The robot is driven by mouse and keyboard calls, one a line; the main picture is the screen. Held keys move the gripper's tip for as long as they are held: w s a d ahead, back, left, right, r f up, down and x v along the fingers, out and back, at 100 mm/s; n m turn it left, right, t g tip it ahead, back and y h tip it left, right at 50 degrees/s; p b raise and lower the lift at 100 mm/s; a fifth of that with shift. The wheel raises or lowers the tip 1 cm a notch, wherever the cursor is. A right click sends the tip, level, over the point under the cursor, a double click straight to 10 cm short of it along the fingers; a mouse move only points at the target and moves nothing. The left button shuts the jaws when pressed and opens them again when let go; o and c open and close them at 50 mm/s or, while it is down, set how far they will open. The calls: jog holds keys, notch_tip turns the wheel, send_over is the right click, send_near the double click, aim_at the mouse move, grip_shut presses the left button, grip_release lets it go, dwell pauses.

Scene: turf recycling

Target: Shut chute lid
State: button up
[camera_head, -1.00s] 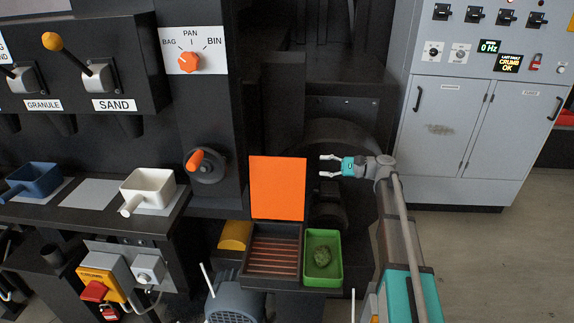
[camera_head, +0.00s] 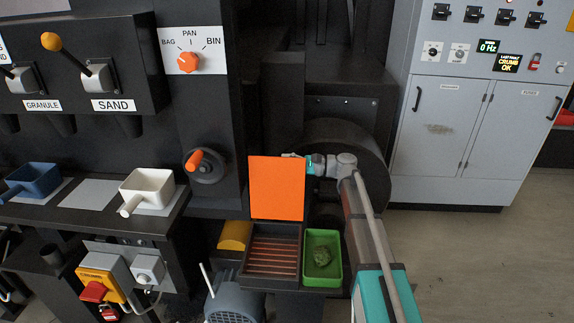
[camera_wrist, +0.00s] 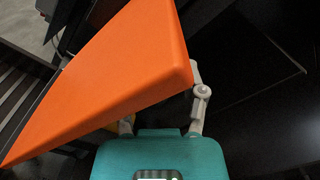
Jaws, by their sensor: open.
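The orange chute lid (camera_head: 277,190) stands upright, open, at the back edge of the dark chute opening with its slatted grate (camera_head: 272,256). My gripper (camera_head: 291,156) is at the lid's upper right corner, partly behind it in the head view. In the wrist view the lid (camera_wrist: 110,75) crosses in front of my gripper (camera_wrist: 160,110) and hides much of its fingers. One pale finger shows at the lid's right corner, and part of the other shows below the lid. The gripper is open; whether it touches the lid I cannot tell.
A green tray (camera_head: 336,262) holding a green clump (camera_head: 322,256) sits right of the chute. A yellow piece (camera_head: 235,236) is on its left. An orange-handled crank (camera_head: 197,160) is left of the lid. A dark round housing (camera_head: 365,165) is behind my arm.

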jog(key=shift+a, duration=0.1)
grip_shut()
dwell(0.3)
jog(key=shift+s+a, duration=0.1)
jog(key=shift+s, duration=0.05)
